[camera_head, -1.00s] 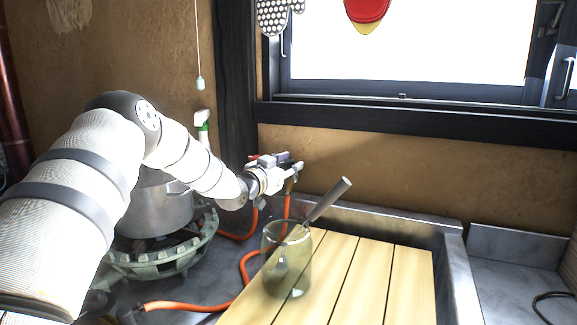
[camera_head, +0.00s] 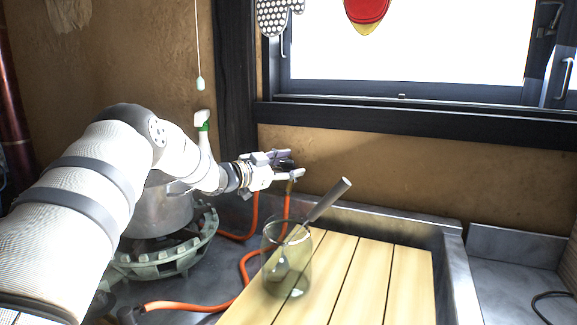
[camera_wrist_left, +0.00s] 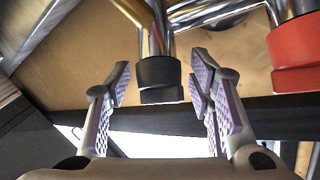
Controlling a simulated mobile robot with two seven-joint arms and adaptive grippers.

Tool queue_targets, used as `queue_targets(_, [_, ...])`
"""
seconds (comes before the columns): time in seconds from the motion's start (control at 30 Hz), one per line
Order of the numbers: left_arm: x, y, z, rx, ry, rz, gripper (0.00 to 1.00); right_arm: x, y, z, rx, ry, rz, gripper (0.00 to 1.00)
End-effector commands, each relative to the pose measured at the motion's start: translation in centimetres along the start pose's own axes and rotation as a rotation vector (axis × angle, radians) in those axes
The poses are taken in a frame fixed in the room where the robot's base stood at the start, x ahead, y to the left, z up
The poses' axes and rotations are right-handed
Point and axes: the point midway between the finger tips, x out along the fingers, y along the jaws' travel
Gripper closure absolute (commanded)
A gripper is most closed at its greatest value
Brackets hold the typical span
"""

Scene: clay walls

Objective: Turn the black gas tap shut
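The black gas tap (camera_wrist_left: 160,78) is a short round black knob on a metal pipe in the left wrist view. My left gripper (camera_wrist_left: 162,88) is open, with one finger on each side of the knob. Gaps show between knob and finger pads, so it is not gripped. In the head view my left gripper (camera_head: 287,166) is by the wall below the window, with the dark tap (camera_head: 286,164) small between its fingers. A red tap (camera_wrist_left: 295,54) sits to the right in the wrist view, outside the fingers. My right gripper is not in view.
A glass jar (camera_head: 287,262) with a grey-handled tool stands on the slatted wooden board (camera_head: 372,280). A pot (camera_head: 158,212) sits on the gas burner (camera_head: 165,258) beside my left arm. An orange hose (camera_head: 180,307) crosses the counter. A spray bottle (camera_head: 202,122) stands behind.

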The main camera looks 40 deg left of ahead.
Motion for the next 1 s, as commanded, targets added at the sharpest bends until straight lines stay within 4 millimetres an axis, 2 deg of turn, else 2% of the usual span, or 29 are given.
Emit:
queue_targets(0.2, [0.0, 0.0, 0.0, -0.001, 0.001, 0.0, 0.5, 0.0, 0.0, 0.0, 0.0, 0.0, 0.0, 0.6])
queue_targets(0.3, [-0.6, 0.0, -0.1, -0.002, 0.001, -0.001, 0.5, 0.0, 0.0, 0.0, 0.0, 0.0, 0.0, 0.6])
queue_targets(0.37, [-1.7, -0.1, -0.1, -0.004, 0.002, -0.001, 0.5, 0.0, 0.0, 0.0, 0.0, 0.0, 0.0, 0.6])
queue_targets(0.6, [-8.2, 0.0, -0.2, -0.003, 0.003, -0.002, 0.5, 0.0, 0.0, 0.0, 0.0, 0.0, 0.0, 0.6])
queue_targets(0.7, [-10.3, 0.0, -0.1, -0.003, 0.002, -0.002, 0.5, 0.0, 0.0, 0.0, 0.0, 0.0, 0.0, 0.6])
queue_targets(0.83, [-11.7, 0.0, 0.0, 0.0, 0.001, 0.0, 0.5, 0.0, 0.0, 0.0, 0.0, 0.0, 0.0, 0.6])
queue_targets(1.0, [-12.1, 0.0, 0.0, -0.001, 0.001, 0.0, 0.5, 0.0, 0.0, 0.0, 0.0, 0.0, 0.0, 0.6])
